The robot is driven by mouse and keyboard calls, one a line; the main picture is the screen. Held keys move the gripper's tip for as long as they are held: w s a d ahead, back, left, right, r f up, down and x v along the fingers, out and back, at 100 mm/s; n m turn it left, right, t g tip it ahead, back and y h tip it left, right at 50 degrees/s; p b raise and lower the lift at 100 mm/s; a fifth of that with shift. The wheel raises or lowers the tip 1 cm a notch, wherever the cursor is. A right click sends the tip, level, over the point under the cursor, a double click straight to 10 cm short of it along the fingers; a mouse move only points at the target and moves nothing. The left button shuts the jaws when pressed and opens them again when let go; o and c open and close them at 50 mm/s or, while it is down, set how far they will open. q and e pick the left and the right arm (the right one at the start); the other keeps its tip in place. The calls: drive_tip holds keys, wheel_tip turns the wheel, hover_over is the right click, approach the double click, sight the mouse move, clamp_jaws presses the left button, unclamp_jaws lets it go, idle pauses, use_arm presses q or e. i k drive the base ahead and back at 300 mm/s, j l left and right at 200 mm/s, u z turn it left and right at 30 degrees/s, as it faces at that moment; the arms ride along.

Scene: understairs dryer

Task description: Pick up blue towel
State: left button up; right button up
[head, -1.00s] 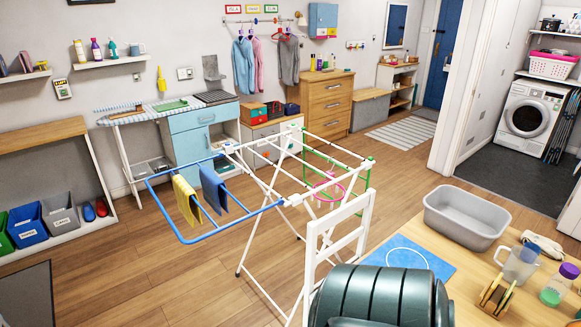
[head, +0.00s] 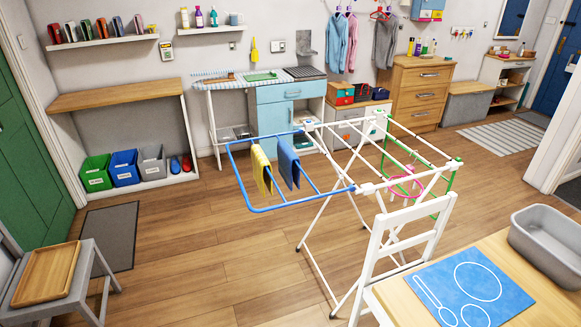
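A blue towel (head: 288,160) hangs over the rails of the blue side wing on the white drying rack (head: 375,160). A yellow towel (head: 261,170) hangs just to its left on the same wing. Both hang down freely below the rails. Neither of my grippers shows in the head view, so I cannot see whether they are open or shut. Nothing is seen touching the blue towel.
A white chair (head: 408,240) and a wooden table (head: 520,265) with a blue mat (head: 468,288) and grey basin (head: 550,240) stand at the right. A grey stool (head: 85,285) with a wooden tray (head: 46,273) is at lower left. Wooden floor (head: 215,240) left of the rack is clear.

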sight(289, 172)
drive_tip(key=i+j+z, duration=0.15)
drive_tip(key=z, duration=0.3)
drive_tip(key=i+j+z, duration=0.2)
drive_tip(key=z, duration=0.25)
